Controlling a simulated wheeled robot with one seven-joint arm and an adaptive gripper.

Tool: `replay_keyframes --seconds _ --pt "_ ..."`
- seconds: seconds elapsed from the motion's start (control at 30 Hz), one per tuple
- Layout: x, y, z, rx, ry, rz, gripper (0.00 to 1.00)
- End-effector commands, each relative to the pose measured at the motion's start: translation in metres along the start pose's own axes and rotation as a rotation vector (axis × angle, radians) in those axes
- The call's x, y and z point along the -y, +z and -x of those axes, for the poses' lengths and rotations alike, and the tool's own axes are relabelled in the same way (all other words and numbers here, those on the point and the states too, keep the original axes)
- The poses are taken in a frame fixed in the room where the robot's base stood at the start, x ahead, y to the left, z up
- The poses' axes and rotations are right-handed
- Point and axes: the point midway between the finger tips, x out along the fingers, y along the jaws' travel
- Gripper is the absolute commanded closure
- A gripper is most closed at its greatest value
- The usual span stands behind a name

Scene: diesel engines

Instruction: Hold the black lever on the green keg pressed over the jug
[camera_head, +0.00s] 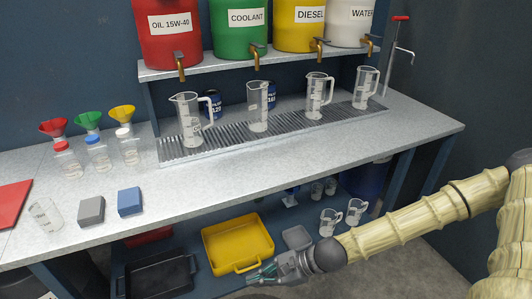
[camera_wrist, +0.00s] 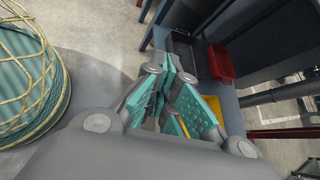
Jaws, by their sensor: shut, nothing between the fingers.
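The green keg (camera_head: 228,41) labelled COOLANT stands on the raised shelf, between the red and yellow kegs. Its brass tap (camera_head: 257,62) points down at the front; the black lever is too small to make out clearly. A clear jug (camera_head: 258,108) stands upright on the slotted drip tray (camera_head: 225,138) below that tap. It looks empty. My gripper (camera_head: 258,275) is low in front of the bench, near the yellow bin, well below and apart from the keg and jug. Its teal-padded fingers (camera_wrist: 172,98) are shut and empty in the wrist view.
Other jugs (camera_head: 190,122) stand along the drip tray. Funnels (camera_head: 88,121), capped bottles (camera_head: 97,155) and two sponge-like blocks (camera_head: 130,202) occupy the left worktop. The worktop's front right is clear. A yellow bin (camera_head: 236,237) and a black tray (camera_head: 160,278) sit below the bench.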

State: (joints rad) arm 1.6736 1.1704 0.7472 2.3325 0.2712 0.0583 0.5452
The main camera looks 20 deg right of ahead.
Motion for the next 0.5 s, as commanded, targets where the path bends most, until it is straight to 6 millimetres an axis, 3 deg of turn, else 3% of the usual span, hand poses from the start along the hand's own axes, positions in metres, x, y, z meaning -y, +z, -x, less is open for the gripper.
replay_keyframes --seconds 0.2,0.5 --pt "-0.057 -0.015 -0.036 -0.092 0.138 0.145 1.00" --pt "-0.127 -0.044 -0.058 -0.209 0.317 0.373 1.00"
